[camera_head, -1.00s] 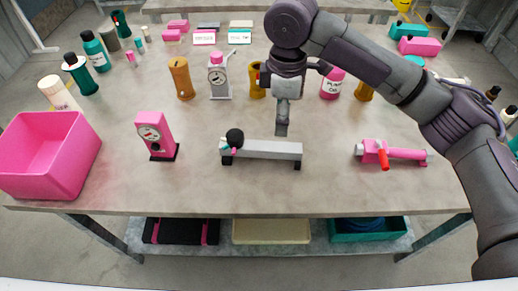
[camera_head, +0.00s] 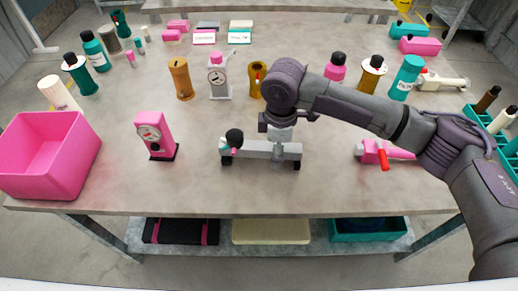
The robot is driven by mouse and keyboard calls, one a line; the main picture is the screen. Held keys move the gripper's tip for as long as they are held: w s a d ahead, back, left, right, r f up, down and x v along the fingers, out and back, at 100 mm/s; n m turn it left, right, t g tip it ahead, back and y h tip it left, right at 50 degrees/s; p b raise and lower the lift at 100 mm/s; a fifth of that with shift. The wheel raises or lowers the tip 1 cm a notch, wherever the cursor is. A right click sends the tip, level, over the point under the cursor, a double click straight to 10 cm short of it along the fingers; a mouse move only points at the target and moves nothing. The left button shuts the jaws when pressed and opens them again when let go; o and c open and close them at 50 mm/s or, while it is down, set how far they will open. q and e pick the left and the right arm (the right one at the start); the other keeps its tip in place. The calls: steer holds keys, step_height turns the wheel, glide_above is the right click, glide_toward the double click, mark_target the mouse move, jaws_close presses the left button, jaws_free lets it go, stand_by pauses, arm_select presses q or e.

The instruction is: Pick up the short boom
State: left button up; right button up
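A light grey bar (camera_head: 257,150) with a black ball and small pink and teal parts at its left end lies on the table's front middle; I take it to be the short boom. My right gripper (camera_head: 281,158) points down at the bar, right of its middle. A finger shows in front of the bar's near side. The far finger is hidden, so I cannot tell whether the gripper is closed on it. The bar still appears to rest on the table. My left gripper is not in view.
A pink gauge stand (camera_head: 156,135) and a pink bin (camera_head: 48,155) stand to the left. A pink tool with a red handle (camera_head: 383,155) lies to the right, partly behind my forearm. Bottles stand along the back and sides. The table front (camera_head: 200,190) is clear.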

jaws_close()
steer(key=shift+r, duration=0.1)
stand_by(0.3)
step_height(320, 180, up, 10)
stand_by(0.5)
steer(key=shift+f, duration=0.4)
steer(key=shift+f+b, duration=0.9)
steer(key=shift+f, duration=3.7)
